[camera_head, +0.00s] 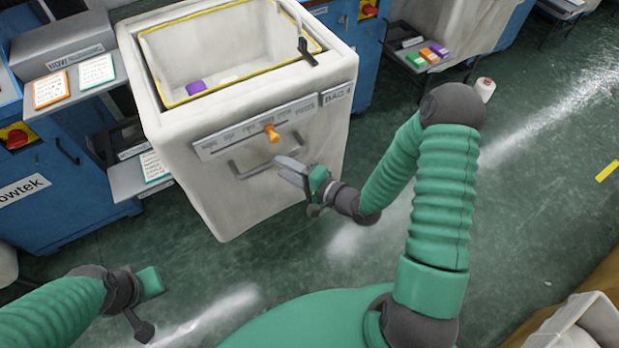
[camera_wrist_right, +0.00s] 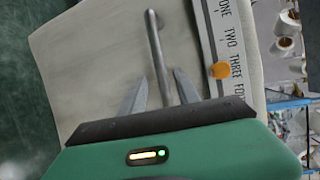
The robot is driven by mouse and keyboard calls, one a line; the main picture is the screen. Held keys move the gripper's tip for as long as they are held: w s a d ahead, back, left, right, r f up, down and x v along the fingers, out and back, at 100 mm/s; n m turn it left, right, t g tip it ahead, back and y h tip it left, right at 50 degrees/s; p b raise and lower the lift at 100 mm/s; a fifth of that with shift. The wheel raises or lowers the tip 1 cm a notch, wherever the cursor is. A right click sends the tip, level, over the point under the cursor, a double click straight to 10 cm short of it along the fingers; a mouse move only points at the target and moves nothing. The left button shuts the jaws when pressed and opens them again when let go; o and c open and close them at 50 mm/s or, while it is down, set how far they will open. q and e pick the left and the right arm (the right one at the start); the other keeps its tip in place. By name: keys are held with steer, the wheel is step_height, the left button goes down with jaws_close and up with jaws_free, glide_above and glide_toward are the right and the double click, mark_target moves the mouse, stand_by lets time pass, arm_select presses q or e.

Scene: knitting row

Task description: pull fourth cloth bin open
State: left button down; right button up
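The cloth bin (camera_head: 270,195) is a large off-white box with a tag reading BAG 4 (camera_head: 337,93). Its top is open, with a yellow-edged rim, and a grey bar handle (camera_head: 250,172) crosses its front. The handle (camera_wrist_right: 155,45) also shows in the right wrist view. My right gripper (camera_head: 285,168) is at the bin's front, near the handle's right part. In the wrist view its fingers (camera_wrist_right: 160,88) are apart, with the bar between them; I cannot tell if they touch it. My left gripper (camera_head: 155,284) is low at the left, away from the bin; its fingers are unclear.
An orange knob (camera_head: 271,133) sits on the bin's lettered strip. Blue machines with shelves flank the bin. A white spool (camera_head: 485,88) stands on the green floor at right. Floor in front of the bin is clear.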

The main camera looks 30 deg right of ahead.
steer(key=p+v, duration=0.2)
steer(key=v, duration=1)
steer(key=shift+s, duration=0.25)
